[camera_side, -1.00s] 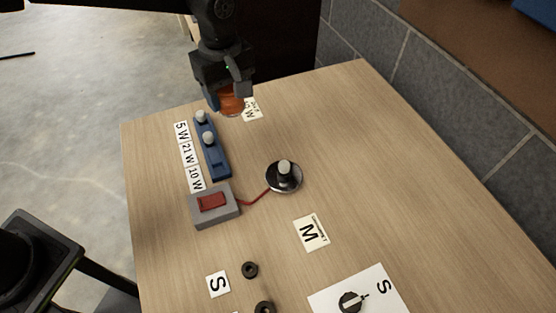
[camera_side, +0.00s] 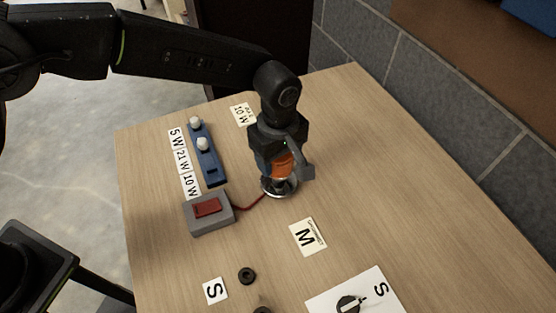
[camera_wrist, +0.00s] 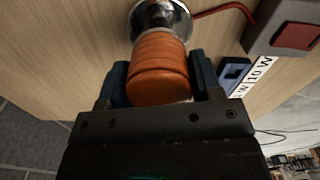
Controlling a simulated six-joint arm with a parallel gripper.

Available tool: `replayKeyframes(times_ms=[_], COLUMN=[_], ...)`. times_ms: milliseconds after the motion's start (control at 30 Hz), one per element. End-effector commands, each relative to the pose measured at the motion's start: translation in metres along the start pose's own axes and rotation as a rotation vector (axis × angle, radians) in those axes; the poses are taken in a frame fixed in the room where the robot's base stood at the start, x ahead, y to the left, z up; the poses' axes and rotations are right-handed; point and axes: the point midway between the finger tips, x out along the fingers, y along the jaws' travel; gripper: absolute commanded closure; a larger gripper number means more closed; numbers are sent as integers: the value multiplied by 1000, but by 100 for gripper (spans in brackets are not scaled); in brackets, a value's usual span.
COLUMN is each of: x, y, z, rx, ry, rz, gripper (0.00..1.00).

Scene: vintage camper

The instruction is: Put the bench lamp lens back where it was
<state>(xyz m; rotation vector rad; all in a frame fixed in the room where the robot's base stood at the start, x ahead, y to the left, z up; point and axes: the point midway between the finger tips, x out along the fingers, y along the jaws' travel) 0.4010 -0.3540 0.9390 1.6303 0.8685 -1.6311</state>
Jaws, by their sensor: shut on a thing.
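The orange lens (camera_side: 282,164) is between the fingers of my gripper (camera_side: 287,168), which is shut on it. In the wrist view the ribbed orange lens (camera_wrist: 158,70) fills the gap between the two fingers (camera_wrist: 160,85). The round metal lamp base (camera_side: 270,190) is directly beneath the lens in the side view. In the wrist view the shiny base (camera_wrist: 178,15) shows just beyond the far end of the lens. The bulb on the base is hidden by the lens and gripper. I cannot tell whether the lens touches the base.
A grey switch box (camera_side: 222,220) with a red rocker is wired to the base. A blue holder (camera_side: 207,160) with two white bulbs stands beside wattage labels (camera_side: 184,160). An M card (camera_side: 308,237), an S card (camera_side: 215,290), black rings (camera_side: 246,276) and a dial card (camera_side: 375,287) lie nearer.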

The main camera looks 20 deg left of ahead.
Motion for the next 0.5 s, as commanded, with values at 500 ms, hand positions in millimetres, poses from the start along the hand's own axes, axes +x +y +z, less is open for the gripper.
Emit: replayKeyframes(times_ms=[500], x=[23], y=[0], z=[-1], rx=[0], ry=[0], rz=[0], gripper=[64])
